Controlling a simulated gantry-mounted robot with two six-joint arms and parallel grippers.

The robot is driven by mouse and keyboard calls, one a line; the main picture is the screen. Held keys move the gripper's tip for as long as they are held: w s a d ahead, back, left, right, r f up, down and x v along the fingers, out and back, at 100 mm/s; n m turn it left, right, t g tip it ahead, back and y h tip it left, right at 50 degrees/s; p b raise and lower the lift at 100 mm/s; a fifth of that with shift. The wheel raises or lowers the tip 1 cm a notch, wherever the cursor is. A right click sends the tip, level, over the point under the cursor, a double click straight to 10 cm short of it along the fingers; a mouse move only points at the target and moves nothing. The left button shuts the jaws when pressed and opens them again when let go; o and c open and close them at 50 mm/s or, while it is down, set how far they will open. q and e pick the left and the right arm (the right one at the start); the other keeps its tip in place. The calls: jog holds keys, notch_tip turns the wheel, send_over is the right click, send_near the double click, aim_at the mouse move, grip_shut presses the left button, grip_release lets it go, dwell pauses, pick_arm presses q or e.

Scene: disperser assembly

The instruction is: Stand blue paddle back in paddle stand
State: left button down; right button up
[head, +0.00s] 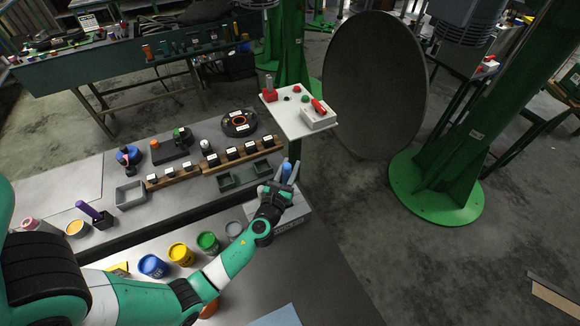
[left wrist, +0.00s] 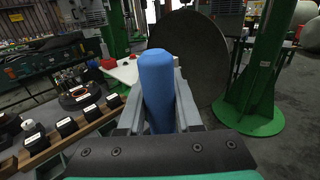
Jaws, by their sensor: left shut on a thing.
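My left gripper (head: 279,184) is shut on the blue paddle (head: 287,171). In the left wrist view the paddle's rounded blue end (left wrist: 157,88) rises upright between the two grey fingers. The paddle's lower part is hidden by my gripper. In the head view the gripper is above or in front of a light grey box (head: 292,222) with lettering on its front; whether the paddle touches this box I cannot tell. A small black holder (head: 104,221) with a purple paddle (head: 88,210) leaning in it stands at the left. My right gripper is not in view.
Blue (head: 152,266), yellow (head: 181,254) and green (head: 208,243) cups stand along the near bench. A wooden rack (head: 205,165) of black blocks and an empty grey tray (head: 130,194) lie behind. A white panel (head: 297,117) with red parts stands beyond the gripper.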

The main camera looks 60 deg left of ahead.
pick_arm(q)
notch_tip(320, 180, down, 6)
jog(key=b, duration=0.5)
jog(key=c, duration=0.5)
grip_release()
jog(key=shift+f, duration=0.1)
jog(key=v, duration=1.1)
jog(key=shift+s+d+p, duration=0.2)
jog(key=shift+d+p, duration=0.05)
jog(key=shift+p, duration=0.05)
